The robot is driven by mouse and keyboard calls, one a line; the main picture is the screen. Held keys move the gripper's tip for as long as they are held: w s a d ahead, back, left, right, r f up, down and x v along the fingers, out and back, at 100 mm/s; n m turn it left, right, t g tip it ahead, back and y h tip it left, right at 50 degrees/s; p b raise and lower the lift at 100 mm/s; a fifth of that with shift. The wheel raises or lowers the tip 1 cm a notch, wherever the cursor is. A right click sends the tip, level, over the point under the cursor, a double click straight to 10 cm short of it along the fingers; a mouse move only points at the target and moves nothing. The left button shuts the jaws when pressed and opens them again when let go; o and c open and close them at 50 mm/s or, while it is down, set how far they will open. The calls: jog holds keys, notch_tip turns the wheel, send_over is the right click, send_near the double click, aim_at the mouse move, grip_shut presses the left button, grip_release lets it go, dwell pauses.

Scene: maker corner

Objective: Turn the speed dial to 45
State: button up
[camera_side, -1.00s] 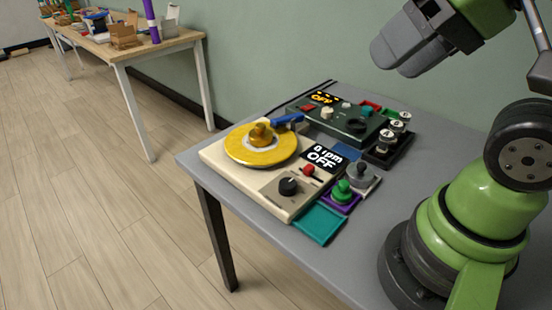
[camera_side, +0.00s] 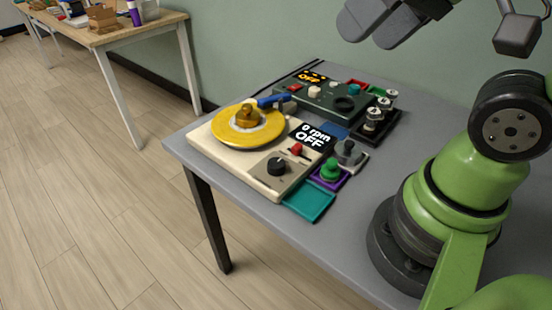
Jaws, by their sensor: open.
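A cream turntable unit (camera_side: 230,160) lies on the grey table, with a yellow disc (camera_side: 247,128) on top. Its display (camera_side: 312,136) reads "0 rpm OFF". A black dial (camera_side: 277,166) sits on a grey panel at its near corner; its marks are too small to read. A red switch knob (camera_side: 296,149) is between the dial and the display. My gripper (camera_side: 368,28) is open and empty, high above the table at the top of the view, well away from the dial. Its upper part is cut off by the frame.
A dark green unit (camera_side: 325,103) with knobs and an orange "OFF" display stands behind. A black tray (camera_side: 375,128) holds several metal-topped pieces. A green knob piece (camera_side: 331,169), a grey knob piece (camera_side: 349,152) and a teal tray (camera_side: 310,201) lie beside the turntable unit.

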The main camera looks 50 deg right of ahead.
jog(key=w+f+n+g+h, duration=0.1)
jog(key=w+f+n+g, duration=0.3)
jog(key=w+f+n, duration=0.3)
jog(key=n+g+h, duration=0.1)
jog(key=n+g, duration=0.2)
jog(key=n, duration=0.2)
send_near(276, 163)
notch_tip(276, 163, down, 9)
jog(key=shift+s+f, duration=0.1)
jog(key=shift+f, duration=0.1)
jog(key=c, duration=0.9)
